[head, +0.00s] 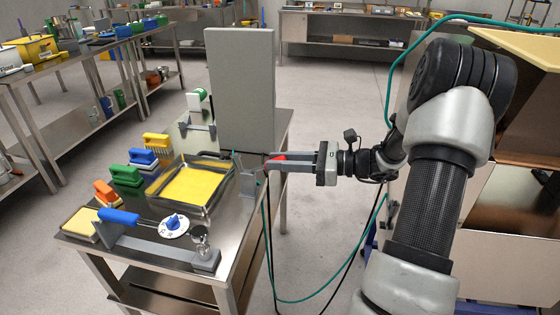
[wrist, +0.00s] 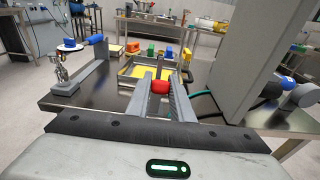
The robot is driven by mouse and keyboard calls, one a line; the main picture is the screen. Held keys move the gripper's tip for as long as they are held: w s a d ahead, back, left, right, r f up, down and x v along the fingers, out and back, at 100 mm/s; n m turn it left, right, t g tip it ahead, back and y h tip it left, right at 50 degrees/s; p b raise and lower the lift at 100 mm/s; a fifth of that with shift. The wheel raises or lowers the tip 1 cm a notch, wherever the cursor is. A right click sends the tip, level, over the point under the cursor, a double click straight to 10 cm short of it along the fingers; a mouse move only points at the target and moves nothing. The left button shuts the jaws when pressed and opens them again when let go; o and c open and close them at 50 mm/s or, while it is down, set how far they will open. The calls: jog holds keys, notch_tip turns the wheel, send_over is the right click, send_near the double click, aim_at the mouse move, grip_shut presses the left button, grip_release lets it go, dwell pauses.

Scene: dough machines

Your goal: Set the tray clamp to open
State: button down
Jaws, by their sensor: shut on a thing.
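The tray (head: 207,208) is a shiny metal pan holding a yellow slab, on the steel table. It also shows in the wrist view (wrist: 126,84), beyond my fingers. The tray clamp appears as a red handle (head: 278,157) at the tray's right side, near a grey bracket (head: 248,183). My gripper (head: 270,164) reaches in from the right, with its fingers around the red handle. In the wrist view the red handle (wrist: 160,87) sits between the two grey fingers, and the gripper is shut on it. The fingers hide much of the clamp, so its setting cannot be told.
A tall grey panel (head: 240,88) stands at the table's back, right of the tray in the wrist view. A green hose (head: 272,265) hangs by the table.

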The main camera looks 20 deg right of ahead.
jog(key=c, duration=1.6)
grip_release()
jog(key=shift+f, duration=0.1)
jog(key=shift+o, duration=0.2)
notch_tip(320, 180, up, 10)
jog(key=p, duration=0.3)
